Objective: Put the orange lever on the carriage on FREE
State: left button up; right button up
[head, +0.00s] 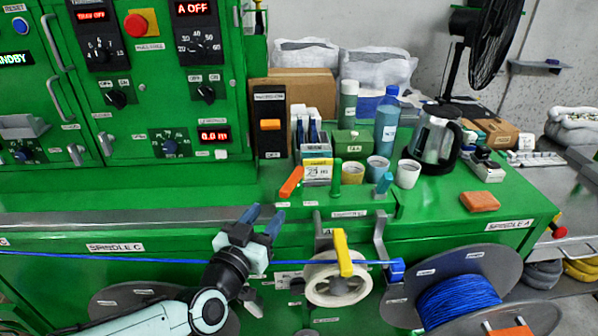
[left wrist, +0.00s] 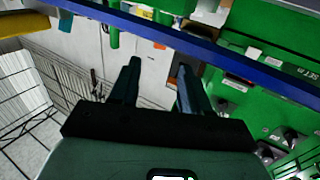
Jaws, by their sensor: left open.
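An orange lever (head: 291,182) stands tilted, its top to the right, on the front ledge of the green machine in the head view. Small white labels lie near its foot; I cannot read them, so its setting is unclear. My left gripper (head: 263,216) is open and empty, below and left of the lever, fingers pointing up. It is apart from the lever. The left wrist view shows its two spread fingers (left wrist: 158,68) with nothing between them. A blue cable (head: 130,258) runs across the machine front; in the wrist view it (left wrist: 220,50) crosses above the fingers. My right gripper is not in view.
Right of the lever stand a green post (head: 336,178) and a teal lever (head: 384,183). A yellow arm (head: 342,252) crosses a white roll (head: 325,284) below. Cups, bottles and a kettle (head: 433,140) crowd the worktop behind. A blue cable spool (head: 458,300) is at lower right.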

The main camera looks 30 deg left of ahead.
aim_at(291, 181)
pick_arm(q)
jog(key=w, duration=0.4)
jog(key=w+b, duration=0.1)
jog(key=w, duration=0.3)
jog(key=w+a, duration=0.1)
jog(key=w, duration=0.4)
jog(key=shift+a, duration=0.1)
grip_shut()
